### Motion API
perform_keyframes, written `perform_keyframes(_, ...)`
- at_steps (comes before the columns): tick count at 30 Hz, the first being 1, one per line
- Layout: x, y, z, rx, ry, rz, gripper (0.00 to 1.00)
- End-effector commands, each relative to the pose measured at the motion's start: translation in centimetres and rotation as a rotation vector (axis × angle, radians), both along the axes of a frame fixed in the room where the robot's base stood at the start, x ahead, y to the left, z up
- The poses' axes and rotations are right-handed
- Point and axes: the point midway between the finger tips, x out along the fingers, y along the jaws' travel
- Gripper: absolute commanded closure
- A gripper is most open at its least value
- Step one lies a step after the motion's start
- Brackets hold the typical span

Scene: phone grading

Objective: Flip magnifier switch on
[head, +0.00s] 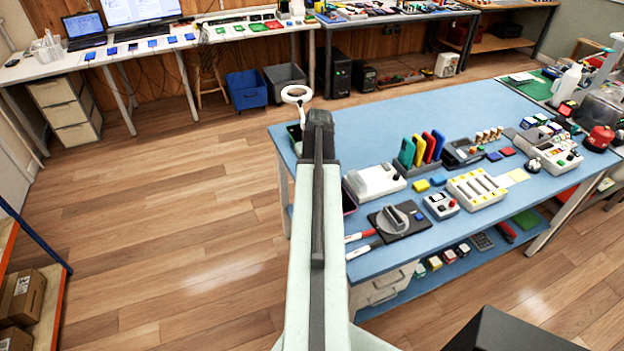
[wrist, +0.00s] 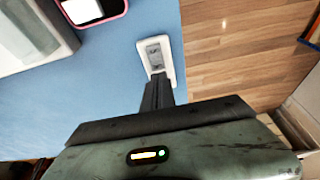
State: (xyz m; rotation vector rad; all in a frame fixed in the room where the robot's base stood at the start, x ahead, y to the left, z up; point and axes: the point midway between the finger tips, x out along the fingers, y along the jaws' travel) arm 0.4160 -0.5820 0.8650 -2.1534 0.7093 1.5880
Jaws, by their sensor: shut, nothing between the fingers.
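A small white unit with a grey rocker-like panel, which looks like the magnifier switch (wrist: 156,53), lies on the blue table (wrist: 112,82) near its edge in the wrist view. My gripper (wrist: 158,84) is shut and empty, its fingertips at the near end of this unit. I cannot tell whether they touch it or which way the switch is set. In the head view a white ring that looks like the magnifier (head: 297,93) stands just beyond my arm. My arm hides the gripper and the switch in that view.
In the wrist view a pink-rimmed tray (wrist: 126,5) holding a white item and a white device (wrist: 62,38) lie to the left. The wood floor (wrist: 235,45) lies past the table edge. Testers and phones crowd the table's right part in the head view.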

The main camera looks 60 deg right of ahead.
Motion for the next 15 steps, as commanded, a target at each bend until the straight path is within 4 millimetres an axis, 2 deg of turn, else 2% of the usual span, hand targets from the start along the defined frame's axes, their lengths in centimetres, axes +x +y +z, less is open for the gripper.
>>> perform_keyframes(15,0.05,0.04,-0.86,0.0,0.0,0.001,1.0)
